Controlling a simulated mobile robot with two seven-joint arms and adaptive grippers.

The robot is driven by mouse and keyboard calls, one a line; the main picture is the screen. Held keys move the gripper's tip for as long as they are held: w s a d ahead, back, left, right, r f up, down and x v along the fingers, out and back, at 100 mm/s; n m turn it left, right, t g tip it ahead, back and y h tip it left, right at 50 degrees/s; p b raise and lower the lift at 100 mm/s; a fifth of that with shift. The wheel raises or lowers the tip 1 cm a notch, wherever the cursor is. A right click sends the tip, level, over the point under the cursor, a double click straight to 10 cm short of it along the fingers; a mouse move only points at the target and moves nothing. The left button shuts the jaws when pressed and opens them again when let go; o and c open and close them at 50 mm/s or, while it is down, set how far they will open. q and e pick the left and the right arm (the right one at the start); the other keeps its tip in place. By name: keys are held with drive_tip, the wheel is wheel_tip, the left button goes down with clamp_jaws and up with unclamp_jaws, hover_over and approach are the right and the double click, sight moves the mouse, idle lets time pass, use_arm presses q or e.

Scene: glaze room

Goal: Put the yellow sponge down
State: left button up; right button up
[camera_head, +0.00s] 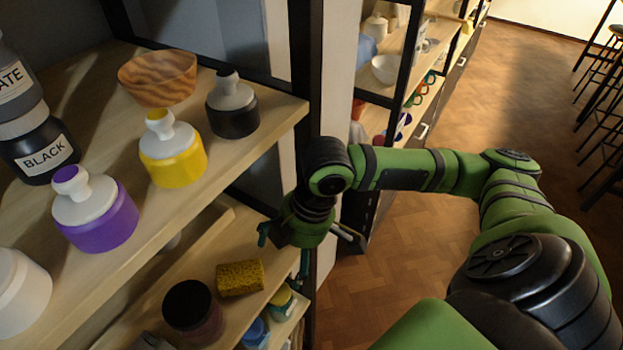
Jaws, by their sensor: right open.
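The yellow sponge (240,279) lies on the lower wooden shelf (220,238), near its right front edge. It is next to a dark-lidded jar (193,311). My right gripper (306,240) is up and to the right of the sponge, beside the shelf's edge. It is open, with its fingers spread, and it appears apart from the sponge. Nothing shows between its fingers. My left gripper is not in view.
The upper shelf (215,195) holds a wooden bowl (158,80) and bottles with yellow (174,165), purple (101,226) and black (233,115) bodies. A dark shelf post stands close behind my right wrist. Open floor (400,240) lies to the right.

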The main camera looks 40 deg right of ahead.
drive_tip(key=shift+s+d+b, duration=0.15)
drive_tip(key=shift+s+d, duration=0.3)
drive_tip(key=shift+d, duration=0.4)
drive_tip(key=shift+s+d+b, duration=0.15)
drive_tip(key=shift+s+d, duration=0.25)
drive_tip(key=shift+d, duration=0.45)
